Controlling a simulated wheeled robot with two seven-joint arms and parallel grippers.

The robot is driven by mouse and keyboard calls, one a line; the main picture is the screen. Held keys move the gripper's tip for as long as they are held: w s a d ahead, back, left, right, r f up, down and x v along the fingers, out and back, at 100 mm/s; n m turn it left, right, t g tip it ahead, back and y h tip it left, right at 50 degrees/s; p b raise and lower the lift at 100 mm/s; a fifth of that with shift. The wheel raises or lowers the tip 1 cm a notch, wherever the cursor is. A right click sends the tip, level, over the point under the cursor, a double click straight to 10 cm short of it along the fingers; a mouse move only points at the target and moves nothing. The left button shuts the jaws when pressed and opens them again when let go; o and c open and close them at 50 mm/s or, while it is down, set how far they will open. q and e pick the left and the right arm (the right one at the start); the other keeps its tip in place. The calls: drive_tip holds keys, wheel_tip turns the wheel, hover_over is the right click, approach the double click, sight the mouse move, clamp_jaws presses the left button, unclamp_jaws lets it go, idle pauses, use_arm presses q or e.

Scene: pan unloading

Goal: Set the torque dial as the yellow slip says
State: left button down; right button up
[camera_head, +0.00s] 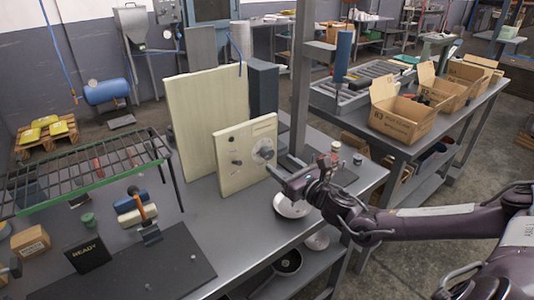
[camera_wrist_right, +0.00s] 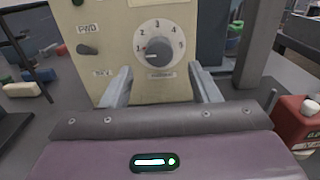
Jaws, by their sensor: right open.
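The torque dial (camera_head: 263,150) is a round pale plate with a dark knob on an upright cream panel (camera_head: 230,163). In the right wrist view the dial (camera_wrist_right: 160,27) carries numbers from 1 to 5, and its dark grey knob (camera_wrist_right: 159,52) seems to point left, near 1. My right gripper (camera_head: 281,168) is in front of the dial. In the wrist view its two fingers (camera_wrist_right: 163,76) are apart, left and right below the knob, with nothing between them. I cannot make out a yellow slip. My left gripper is not in view.
A taller cream board (camera_head: 205,105) stands behind the panel. A green wire rack (camera_head: 85,170) and a black READY sign (camera_head: 87,254) are at left. Cardboard boxes (camera_head: 400,120) stand on the right bench.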

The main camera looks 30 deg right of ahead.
sight(270, 156)
drive_tip(key=shift+w+a+r+p, duration=0.1)
drive_tip(key=shift+w+r+p, duration=0.05)
drive_tip(key=shift+w, duration=0.5)
drive_tip(key=shift+w+r+p, duration=0.15)
drive_tip(key=shift+w, duration=0.45)
drive_tip(key=shift+w+a+f, duration=0.1)
drive_tip(key=shift+w+f, duration=0.1)
drive_tip(key=shift+w, duration=1.45)
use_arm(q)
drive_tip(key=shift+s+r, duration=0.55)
use_arm(e)
drive_tip(key=c, duration=1)
